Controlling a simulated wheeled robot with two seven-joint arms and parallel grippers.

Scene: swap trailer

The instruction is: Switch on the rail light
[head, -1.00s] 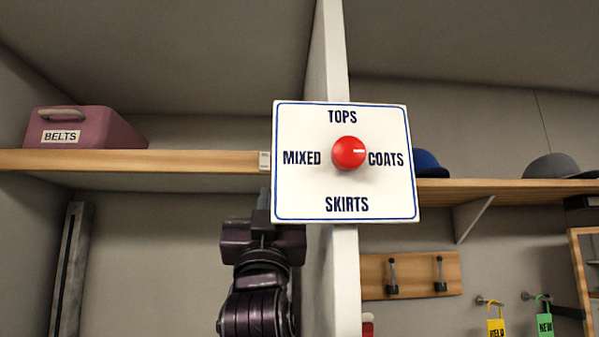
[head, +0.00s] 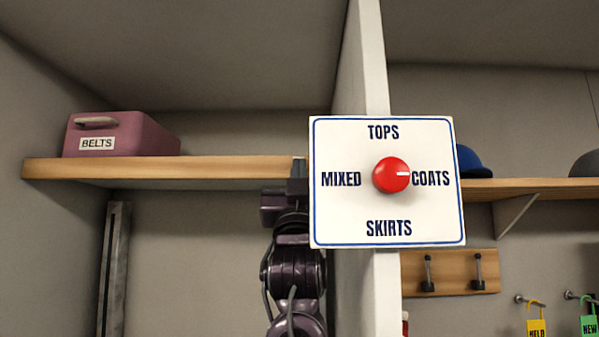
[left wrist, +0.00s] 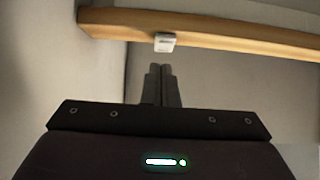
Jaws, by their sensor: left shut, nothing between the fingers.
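A small white switch-like block (left wrist: 165,42) sits on the front edge of a wooden shelf in the left wrist view; I cannot read its state. In the head view it is mostly hidden behind my left gripper (head: 298,164). That gripper points up at the shelf edge, left of the sign. Its fingers are together and empty. In the left wrist view the fingertips (left wrist: 160,70) are just below the block, with a small gap in the picture; I cannot tell touch. No lit rail light shows. My right gripper is not in view.
A white sign with a red dial (head: 391,175) pointing to COATS stands close right of the gripper, before an upright divider (head: 383,290). The wooden shelf (head: 170,168) holds a pink BELTS box (head: 120,133). Hooks (head: 452,272) and tags (head: 537,318) are at right.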

